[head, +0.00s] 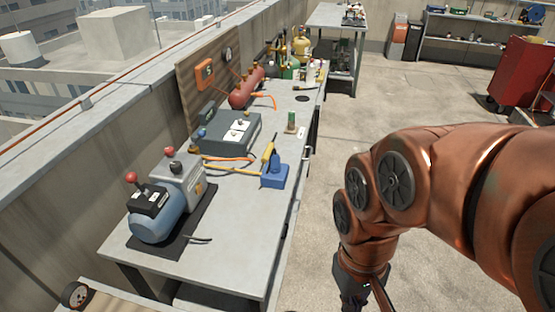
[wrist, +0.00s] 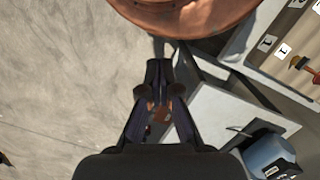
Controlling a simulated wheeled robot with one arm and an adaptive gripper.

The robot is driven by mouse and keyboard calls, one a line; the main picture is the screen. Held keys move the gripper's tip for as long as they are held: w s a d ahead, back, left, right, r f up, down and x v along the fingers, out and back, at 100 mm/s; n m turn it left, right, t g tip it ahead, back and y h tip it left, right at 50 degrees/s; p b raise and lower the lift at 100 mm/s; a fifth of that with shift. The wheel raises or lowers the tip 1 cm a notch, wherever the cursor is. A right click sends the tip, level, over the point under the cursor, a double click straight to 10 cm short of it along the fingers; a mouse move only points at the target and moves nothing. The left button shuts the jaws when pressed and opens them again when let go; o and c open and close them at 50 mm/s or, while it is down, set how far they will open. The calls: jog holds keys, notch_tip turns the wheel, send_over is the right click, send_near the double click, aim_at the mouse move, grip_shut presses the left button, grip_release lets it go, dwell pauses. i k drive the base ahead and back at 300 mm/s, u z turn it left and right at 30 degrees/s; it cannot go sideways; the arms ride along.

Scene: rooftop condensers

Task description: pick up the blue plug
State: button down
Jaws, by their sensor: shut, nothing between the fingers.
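A blue upright piece (head: 275,159), which looks like the blue plug, stands on a blue tray or base (head: 275,179) near the right edge of the long grey workbench (head: 232,225). Its exact shape is too small to tell. A yellow-handled tool (head: 267,153) is close to its left. My gripper (wrist: 158,68) is shut and empty in the wrist view, pointing down over the bare floor beside the bench. In the head view only its dark upper part shows at the bottom edge. The blue plug is not visible in the wrist view.
A blue pump (head: 155,222) on a black mat and a dark grey box (head: 226,136) with cables stand on the bench. A red manifold cylinder (head: 247,89) and bottles are farther back. The concrete floor (head: 330,150) right of the bench is clear. A red cabinet (head: 522,75) stands far right.

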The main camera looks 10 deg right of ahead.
aim_at(275, 161)
jog(key=z, duration=1.3)
jog(key=i, duration=1.35)
jog(key=u, duration=3.5)
